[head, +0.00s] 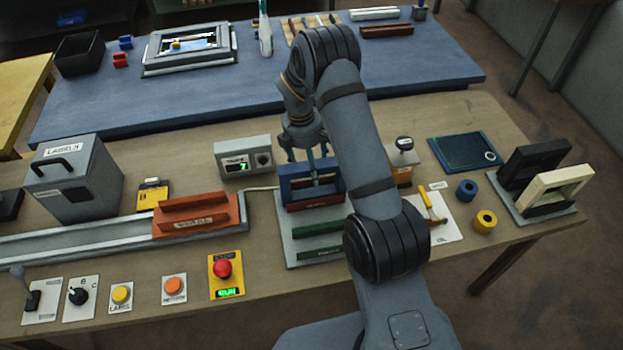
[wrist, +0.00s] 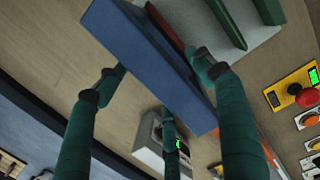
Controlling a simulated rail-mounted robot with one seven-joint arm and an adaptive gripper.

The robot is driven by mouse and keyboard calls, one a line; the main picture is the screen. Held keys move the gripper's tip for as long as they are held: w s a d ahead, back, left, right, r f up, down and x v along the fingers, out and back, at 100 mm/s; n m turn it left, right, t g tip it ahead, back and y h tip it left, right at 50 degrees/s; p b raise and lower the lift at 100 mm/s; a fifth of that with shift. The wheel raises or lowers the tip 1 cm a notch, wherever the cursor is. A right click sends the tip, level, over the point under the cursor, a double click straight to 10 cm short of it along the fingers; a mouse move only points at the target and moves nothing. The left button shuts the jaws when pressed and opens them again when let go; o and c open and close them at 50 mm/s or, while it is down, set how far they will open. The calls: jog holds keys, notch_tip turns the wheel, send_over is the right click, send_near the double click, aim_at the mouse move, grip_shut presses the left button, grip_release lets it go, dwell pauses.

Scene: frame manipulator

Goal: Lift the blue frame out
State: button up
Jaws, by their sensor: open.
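The blue frame (head: 286,186) stands upright at the back of a light grey rack plate (head: 290,240), by a red bar (head: 317,203). In the wrist view the blue frame (wrist: 150,62) runs diagonally across the picture. My gripper (head: 311,166) is directly above and around the frame, pointing down. In the wrist view its teal fingers (wrist: 160,82) are spread on both sides of the frame, with gaps visible. The gripper is open. Whether any fingertip touches the frame is unclear. My arm hides part of the rack's right side.
Green bars (head: 317,228) lie in front on the rack. An orange-red block (head: 198,214) and a counter box (head: 243,157) stand to the left. Black and cream frames (head: 553,190) stand at far right. Buttons, including a red one (head: 222,268), line the front edge.

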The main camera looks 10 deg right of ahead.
jog(key=shift+d+f, duration=0.25)
jog(key=shift+f, duration=0.3)
jog(key=shift+d+f, duration=0.2)
jog(key=shift+f, duration=0.35)
jog(key=shift+a+f, duration=0.25)
jog(key=shift+f, duration=0.1)
jog(key=shift+d, duration=0.15)
grip_shut()
